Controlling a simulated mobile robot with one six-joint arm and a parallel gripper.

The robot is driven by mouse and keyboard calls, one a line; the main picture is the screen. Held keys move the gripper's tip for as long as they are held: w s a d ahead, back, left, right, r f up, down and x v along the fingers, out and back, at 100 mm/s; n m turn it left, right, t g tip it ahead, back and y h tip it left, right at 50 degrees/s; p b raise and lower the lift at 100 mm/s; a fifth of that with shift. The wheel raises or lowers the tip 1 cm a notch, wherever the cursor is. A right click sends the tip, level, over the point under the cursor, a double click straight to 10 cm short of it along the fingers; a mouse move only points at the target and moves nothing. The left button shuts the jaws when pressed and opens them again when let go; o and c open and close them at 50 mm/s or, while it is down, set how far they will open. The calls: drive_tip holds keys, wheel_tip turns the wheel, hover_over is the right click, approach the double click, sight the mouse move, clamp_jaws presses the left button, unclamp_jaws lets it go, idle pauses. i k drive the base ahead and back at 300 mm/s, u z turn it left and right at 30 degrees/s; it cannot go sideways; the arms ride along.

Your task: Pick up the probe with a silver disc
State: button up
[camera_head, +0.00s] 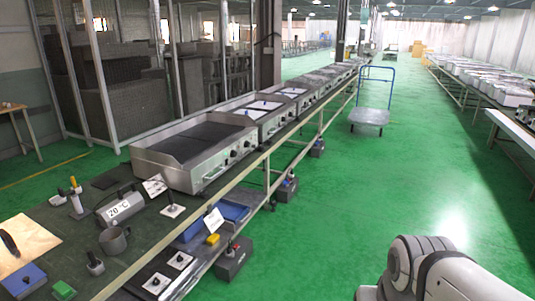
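No probe with a silver disc can be made out for certain at this size. I cannot tell which of these, if any, is the probe. My white arm shows at the lower right, apart from the bench. My gripper is not in view.
The bench also holds a grey cylinder labelled 20 °C (121,208), a metal mug (113,240), a wooden board (26,246), a blue box (23,281) and a steel griddle (190,155).

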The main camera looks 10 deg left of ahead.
sight(172, 208)
drive_tip(key=u, duration=0.5)
drive_tip(key=i, duration=1.8)
drive_tip(key=u, duration=0.85)
drive_tip(key=i, duration=1.3)
drive_tip(key=u, duration=0.45)
